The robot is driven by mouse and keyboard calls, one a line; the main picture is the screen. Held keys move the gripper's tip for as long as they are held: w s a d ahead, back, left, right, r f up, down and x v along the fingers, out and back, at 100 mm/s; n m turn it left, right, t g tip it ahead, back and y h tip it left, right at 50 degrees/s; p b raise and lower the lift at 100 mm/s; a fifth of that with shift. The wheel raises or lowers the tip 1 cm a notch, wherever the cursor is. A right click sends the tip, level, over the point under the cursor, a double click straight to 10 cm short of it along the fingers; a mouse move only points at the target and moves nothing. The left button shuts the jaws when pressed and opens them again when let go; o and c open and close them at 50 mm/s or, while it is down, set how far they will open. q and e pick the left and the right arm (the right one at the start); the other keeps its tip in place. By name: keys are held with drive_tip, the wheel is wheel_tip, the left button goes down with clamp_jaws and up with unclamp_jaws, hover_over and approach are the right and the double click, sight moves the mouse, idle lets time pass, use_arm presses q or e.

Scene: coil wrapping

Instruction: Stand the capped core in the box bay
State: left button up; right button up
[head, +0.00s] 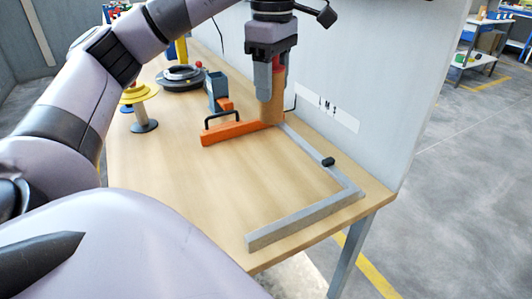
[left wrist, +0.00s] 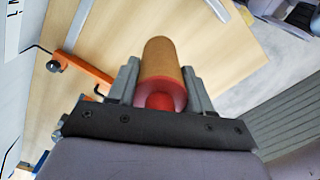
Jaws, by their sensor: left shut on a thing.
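My left gripper (head: 272,80) is shut on the core (head: 270,108), a brown cylinder held upright with its lower end close to the tabletop. I cannot tell whether it touches the table. In the left wrist view the core (left wrist: 162,58) lies between both fingers, and its near end shows a pink rim and a red cap (left wrist: 159,101). An orange bar with a black handle (head: 235,131) and a grey metal L-shaped rail (head: 310,217) border an open area of the table beside the core. No box is clearly identifiable. My right gripper is out of view.
A grey-blue holder (head: 217,92) stands left of the core. A yellow spool stand (head: 143,108) and a dark ring-shaped coil (head: 180,78) are farther left. A black knob (head: 328,162) sits on the rail. A pale panel (head: 385,80) rises behind the table. The front tabletop is clear.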

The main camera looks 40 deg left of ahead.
use_arm(q)
wheel_tip(320, 180, down, 15)
drive_tip(key=b, duration=0.5)
drive_tip(key=shift+f, duration=2.4)
drive_tip(key=shift+f+b, duration=0.15)
drive_tip(key=shift+b, duration=0.2)
drive_tip(key=o, duration=1.1)
